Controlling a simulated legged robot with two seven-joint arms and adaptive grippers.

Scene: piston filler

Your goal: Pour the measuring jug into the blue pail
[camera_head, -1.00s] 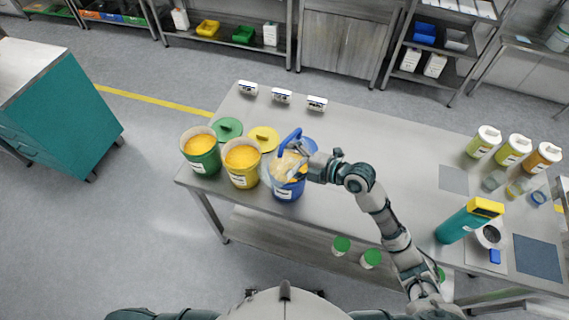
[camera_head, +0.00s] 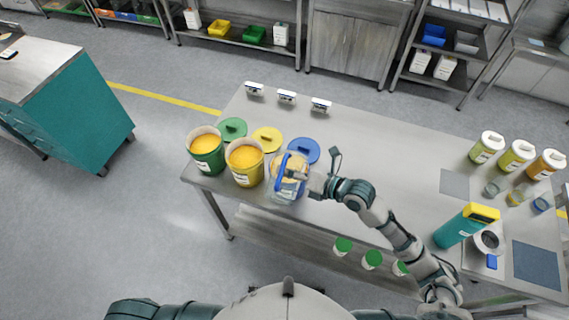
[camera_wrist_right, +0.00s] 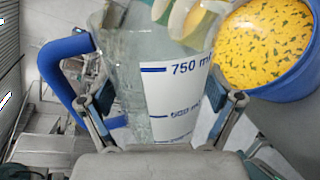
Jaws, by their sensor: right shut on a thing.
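My right gripper (camera_head: 309,183) is shut on the measuring jug (camera_head: 288,187), a clear vessel with a blue handle and a white scale label. In the right wrist view the jug (camera_wrist_right: 180,95) stands between the fingers, its label reading 750 ml, and looks clear with no filling I can make out. The blue pail (camera_wrist_right: 304,78) is beside the jug there, holding yellow contents with dark green specks. In the head view the jug and gripper cover most of the pail, and its pale yellow contents show behind them. My left gripper is out of view.
A green pail (camera_head: 206,164) and a yellow pail (camera_head: 245,176) with orange-yellow contents stand left of the jug. Green, yellow and blue lids (camera_head: 304,149) lie behind. The middle of the table (camera_head: 385,145) is clear.

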